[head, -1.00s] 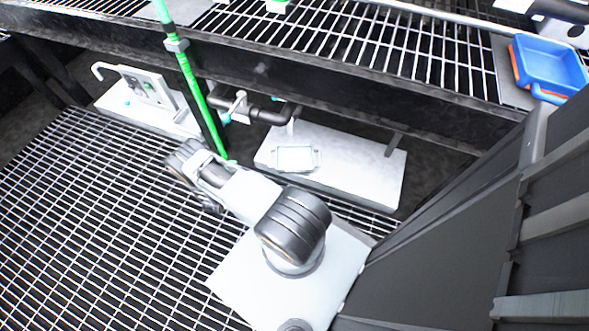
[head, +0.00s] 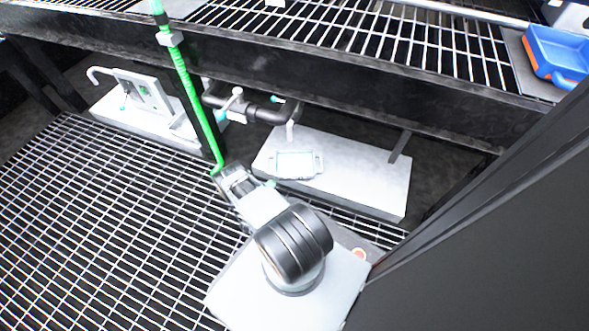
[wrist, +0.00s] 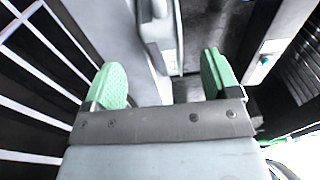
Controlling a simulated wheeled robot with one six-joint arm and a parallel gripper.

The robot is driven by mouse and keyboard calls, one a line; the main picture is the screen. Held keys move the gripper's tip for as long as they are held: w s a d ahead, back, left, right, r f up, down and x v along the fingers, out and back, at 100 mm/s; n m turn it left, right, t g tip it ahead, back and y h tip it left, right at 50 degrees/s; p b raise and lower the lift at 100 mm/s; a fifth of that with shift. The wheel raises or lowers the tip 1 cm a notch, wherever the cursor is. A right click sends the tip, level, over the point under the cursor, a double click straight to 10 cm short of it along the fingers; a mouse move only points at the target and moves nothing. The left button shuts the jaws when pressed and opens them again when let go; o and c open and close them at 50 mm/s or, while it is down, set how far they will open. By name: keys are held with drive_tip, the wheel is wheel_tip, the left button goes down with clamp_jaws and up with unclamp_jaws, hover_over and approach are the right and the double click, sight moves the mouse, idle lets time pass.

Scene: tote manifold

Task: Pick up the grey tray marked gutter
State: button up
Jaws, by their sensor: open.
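A small pale grey tray (head: 297,165) with a lug at each end lies on a white slab below the pipe in the head view. Its marking is too small to read. It is likely the gutter tray. My arm reaches up and left from its base, its far end left of the tray and apart from it. In the wrist view my gripper (wrist: 162,82) is open, with green pads apart and nothing held between them. Grey surfaces show beyond the pads. I cannot make out the tray there.
A green pole (head: 191,88) stands close to my arm's far end. A dark pipe (head: 257,112) with valves runs behind the tray. A white bracketed panel (head: 143,92) is at left. A blue tray (head: 558,52) sits on the raised grating at right. A dark wall fills the right.

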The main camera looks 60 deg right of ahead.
sight(279, 178)
drive_tip(key=shift+w+d+b, duration=0.2)
drive_tip(key=shift+d+b, duration=0.4)
drive_tip(key=shift+d, duration=0.85)
drive_tip(key=shift+w+d+b, duration=0.2)
drive_tip(key=shift+d+b, duration=0.35)
drive_tip(key=shift+d, duration=0.85)
drive_tip(key=shift+r, duration=0.1)
drive_tip(key=shift+c, duration=0.3)
drive_tip(key=c, duration=1.3)
drive_tip(key=shift+r, duration=0.2)
drive_tip(key=shift+c, duration=0.8)
